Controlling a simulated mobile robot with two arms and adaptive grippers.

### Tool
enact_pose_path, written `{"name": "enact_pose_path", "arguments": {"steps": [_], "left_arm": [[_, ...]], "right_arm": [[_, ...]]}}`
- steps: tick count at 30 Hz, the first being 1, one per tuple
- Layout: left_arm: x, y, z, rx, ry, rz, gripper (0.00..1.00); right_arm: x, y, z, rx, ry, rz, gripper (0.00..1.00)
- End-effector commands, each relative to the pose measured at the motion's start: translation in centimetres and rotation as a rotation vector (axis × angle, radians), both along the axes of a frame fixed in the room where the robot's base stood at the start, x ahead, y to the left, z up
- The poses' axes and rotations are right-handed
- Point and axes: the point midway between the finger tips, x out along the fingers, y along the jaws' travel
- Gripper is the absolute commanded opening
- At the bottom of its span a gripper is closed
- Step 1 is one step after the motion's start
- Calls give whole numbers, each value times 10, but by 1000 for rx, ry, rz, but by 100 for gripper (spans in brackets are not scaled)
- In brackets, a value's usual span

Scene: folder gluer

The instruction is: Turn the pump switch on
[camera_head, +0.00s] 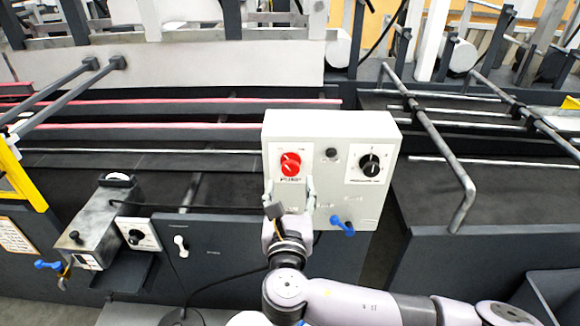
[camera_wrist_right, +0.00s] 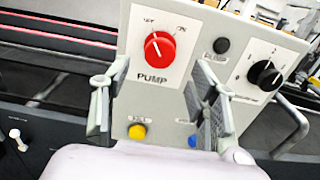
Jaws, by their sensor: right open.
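The pump switch is a red rotary knob (camera_head: 290,164) on a white plate marked PUMP, on the left of a light grey control box (camera_head: 338,120). In the right wrist view the red knob (camera_wrist_right: 160,48) shows OFF and ON marks above it, and its white pointer line tilts to the upper left, toward OFF. My right gripper (camera_head: 290,188) is open just below the knob, its fingers on either side of the PUMP plate's lower part. In the wrist view the open fingers (camera_wrist_right: 157,90) stand apart with nothing between them. My left gripper is not in view.
A black dial (camera_head: 369,163) and a small black button (camera_head: 331,153) sit right of the knob. A blue-handled valve (camera_head: 343,226) is below. A metal rail (camera_head: 440,150) stands at right.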

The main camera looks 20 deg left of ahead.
Motion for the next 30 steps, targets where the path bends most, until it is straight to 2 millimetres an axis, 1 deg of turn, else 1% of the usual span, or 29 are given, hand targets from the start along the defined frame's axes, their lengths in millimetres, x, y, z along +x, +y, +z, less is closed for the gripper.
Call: {"name": "enact_pose_path", "arguments": {"steps": [1,6,9,12,16,23,30], "left_arm": [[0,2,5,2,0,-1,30],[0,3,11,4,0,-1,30],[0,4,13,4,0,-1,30],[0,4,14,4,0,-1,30],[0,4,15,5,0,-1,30],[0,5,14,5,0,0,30],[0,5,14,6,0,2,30]], "right_arm": [[11,2,3,-4,-2,-3,54],[37,11,2,-2,-2,-2,54],[48,13,1,-2,-2,-2,54],[54,16,0,-1,1,0,54],[57,16,0,0,1,0,54],[57,16,0,0,1,0,54],[57,16,0,0,1,0,38]]}}
